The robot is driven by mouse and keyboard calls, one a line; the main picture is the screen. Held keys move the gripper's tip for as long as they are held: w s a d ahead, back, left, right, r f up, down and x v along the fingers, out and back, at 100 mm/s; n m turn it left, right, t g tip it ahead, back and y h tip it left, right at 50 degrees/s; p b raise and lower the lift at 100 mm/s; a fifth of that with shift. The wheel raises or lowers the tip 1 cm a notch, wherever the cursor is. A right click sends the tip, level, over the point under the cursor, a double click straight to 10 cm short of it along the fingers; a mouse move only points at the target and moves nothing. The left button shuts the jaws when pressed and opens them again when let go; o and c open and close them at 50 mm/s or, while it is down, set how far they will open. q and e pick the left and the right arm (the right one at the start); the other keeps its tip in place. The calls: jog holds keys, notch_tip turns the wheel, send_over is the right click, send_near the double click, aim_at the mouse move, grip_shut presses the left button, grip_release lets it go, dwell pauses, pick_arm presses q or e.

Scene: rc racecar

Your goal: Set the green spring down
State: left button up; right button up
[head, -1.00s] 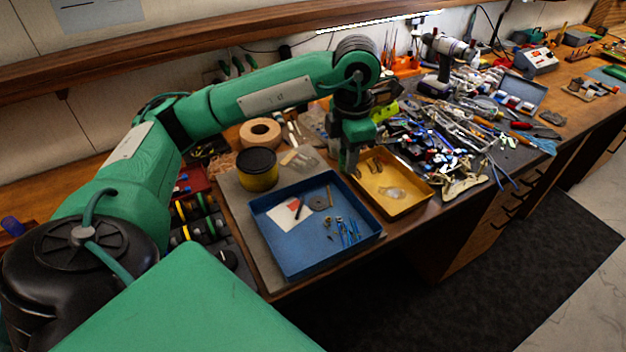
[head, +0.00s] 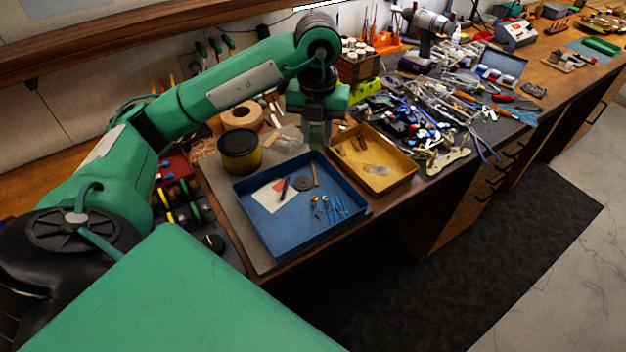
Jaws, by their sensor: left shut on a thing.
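My left gripper (head: 317,136) points down at the back of the bench, near where the blue tray (head: 262,235) and the yellow tray (head: 402,176) meet. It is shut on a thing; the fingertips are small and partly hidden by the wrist. I cannot make out the green spring itself; it is most likely between the fingers. I see no green spring lying in either tray. The blue tray holds a white card, a dark pen-like piece, a washer and several small blue-handled tools. My right gripper is not in view.
A black and yellow tin (head: 240,153) and a tape roll (head: 241,115) stand left of my gripper. A dense heap of tools and parts (head: 410,125) lies to the right, with a drill (head: 428,35) behind. Part of the grey mat (head: 217,190) is bare.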

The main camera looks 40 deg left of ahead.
pick_arm(q)
jog(key=p, duration=0.1)
send_over(316, 196)
notch_tip(316, 196, down, 12)
jog(key=shift+r, duration=0.1)
notch_tip(316, 196, down, 4)
jog(key=shift+f+p, duration=0.25)
jog(key=shift+p, duration=0.3)
jog(key=shift+f, duration=0.1)
jog(key=o, duration=0.9)
